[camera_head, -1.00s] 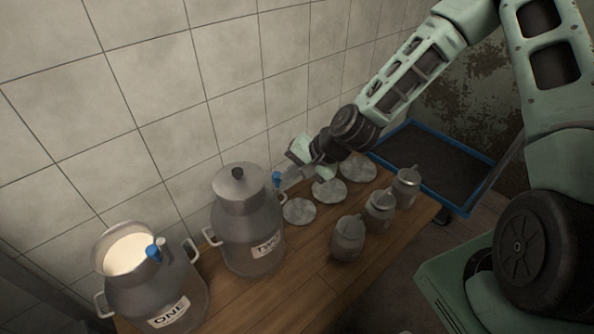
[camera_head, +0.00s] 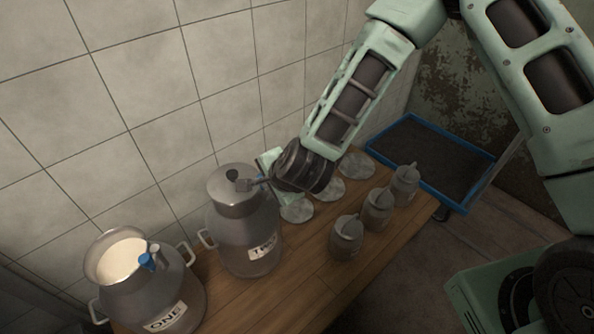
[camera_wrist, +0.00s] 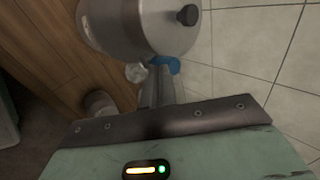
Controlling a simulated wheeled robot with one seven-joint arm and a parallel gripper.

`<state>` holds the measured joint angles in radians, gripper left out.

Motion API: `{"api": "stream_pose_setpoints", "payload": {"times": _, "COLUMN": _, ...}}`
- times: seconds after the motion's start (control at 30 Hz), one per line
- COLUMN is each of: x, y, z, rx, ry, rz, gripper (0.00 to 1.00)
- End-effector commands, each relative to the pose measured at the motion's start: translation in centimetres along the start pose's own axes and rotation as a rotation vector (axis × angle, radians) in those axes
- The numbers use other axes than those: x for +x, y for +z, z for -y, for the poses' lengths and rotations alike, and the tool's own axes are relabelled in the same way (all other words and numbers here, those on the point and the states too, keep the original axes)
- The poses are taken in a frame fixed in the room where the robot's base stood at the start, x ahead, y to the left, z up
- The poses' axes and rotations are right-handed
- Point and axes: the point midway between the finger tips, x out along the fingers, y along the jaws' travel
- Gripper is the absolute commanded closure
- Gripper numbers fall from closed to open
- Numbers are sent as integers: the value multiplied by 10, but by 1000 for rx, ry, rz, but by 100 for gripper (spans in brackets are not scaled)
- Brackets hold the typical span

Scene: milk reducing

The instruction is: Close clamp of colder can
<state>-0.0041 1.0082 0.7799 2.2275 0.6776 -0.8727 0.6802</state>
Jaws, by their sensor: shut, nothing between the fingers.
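The grey metal can marked TWO (camera_head: 247,240) stands on the wooden table with its round lid (camera_head: 222,188) and dark knob on top. Its blue clamp lever (camera_wrist: 168,63) sits at the lid's edge in the wrist view. My gripper (camera_head: 243,185) is shut and empty, its tips at the lid's right side in the head view. In the wrist view my fingers (camera_wrist: 158,82) are right by the blue lever; I cannot tell whether they touch it.
Several grey lids or discs (camera_head: 297,210) lie by the wall. Small lidded metal jars (camera_head: 346,238) stand along the table's (camera_head: 290,285) right side. A blue-rimmed tray (camera_head: 452,207) is beyond the table. The tiled wall (camera_head: 140,150) closes off the back.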

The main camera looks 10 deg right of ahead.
Motion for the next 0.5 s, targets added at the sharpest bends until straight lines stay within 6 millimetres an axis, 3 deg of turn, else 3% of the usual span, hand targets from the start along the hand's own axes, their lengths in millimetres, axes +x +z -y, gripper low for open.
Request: {"api": "stream_pose_setpoints", "payload": {"times": 0.5, "x": 16, "y": 23, "z": 21, "rx": 377, "ry": 0, "rz": -316, "gripper": 100}}
